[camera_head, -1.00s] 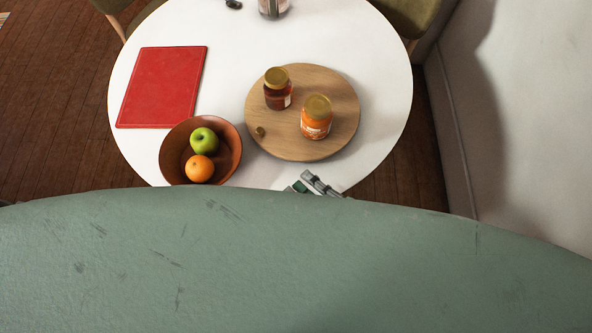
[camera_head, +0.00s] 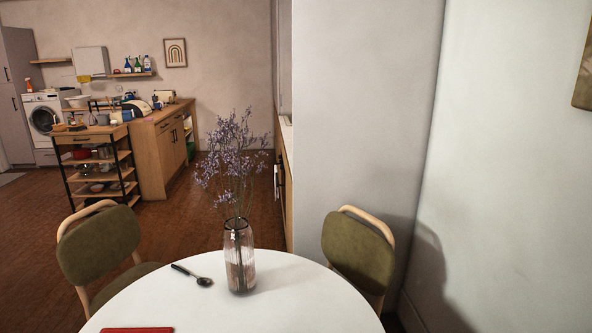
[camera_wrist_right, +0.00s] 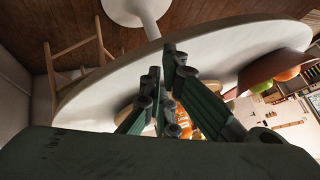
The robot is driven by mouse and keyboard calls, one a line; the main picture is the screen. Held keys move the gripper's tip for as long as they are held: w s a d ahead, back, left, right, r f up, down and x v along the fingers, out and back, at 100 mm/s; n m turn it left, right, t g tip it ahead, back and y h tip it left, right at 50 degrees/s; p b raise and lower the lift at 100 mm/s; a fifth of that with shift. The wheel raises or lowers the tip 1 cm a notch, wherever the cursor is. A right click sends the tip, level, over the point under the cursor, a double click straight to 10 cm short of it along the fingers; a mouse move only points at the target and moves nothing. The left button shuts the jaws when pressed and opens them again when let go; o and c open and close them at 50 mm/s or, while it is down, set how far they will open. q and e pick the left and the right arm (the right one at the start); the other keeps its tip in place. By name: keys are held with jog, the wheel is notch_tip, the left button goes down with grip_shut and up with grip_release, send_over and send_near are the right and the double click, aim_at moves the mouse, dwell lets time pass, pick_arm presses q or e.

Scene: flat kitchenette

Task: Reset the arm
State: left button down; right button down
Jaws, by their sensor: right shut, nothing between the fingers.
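My right gripper (camera_wrist_right: 166,72) is in the right wrist view, with its dark green fingers shut and empty. It is beside the edge of the white table (camera_wrist_right: 215,62). An orange-coloured jar (camera_wrist_right: 184,120) shows partly behind the fingers. My left gripper is in neither view. No part of my arms shows in the head view.
The white table (camera_head: 190,305) holds a glass vase of purple flowers (camera_head: 239,260), a black spoon (camera_head: 203,281) and a red board (camera_head: 138,330). Green chairs stand left (camera_head: 100,245) and right (camera_head: 358,252). A brown bowl (camera_wrist_right: 275,66) holds fruit. A wall is at right.

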jog(key=s+d+g+h, duration=0.1)
jog(key=s+d+h, duration=0.15)
jog(key=d, duration=0.45)
jog(key=s+d+g+h, duration=0.1)
jog(key=s+d+h, duration=0.15)
jog(key=d, duration=0.35)
notch_tip(320, 180, down, 25)
jog(key=g, duration=0.2)
jog(key=s+d+f+g, duration=0.1)
jog(key=s+d+f, duration=0.1)
jog(key=s+f, duration=1.5)
jog(key=shift+s+d+f+n+h, duration=0.3)
jog(key=shift+s+d+f+n, duration=0.1)
jog(key=shift+f, duration=0.2)
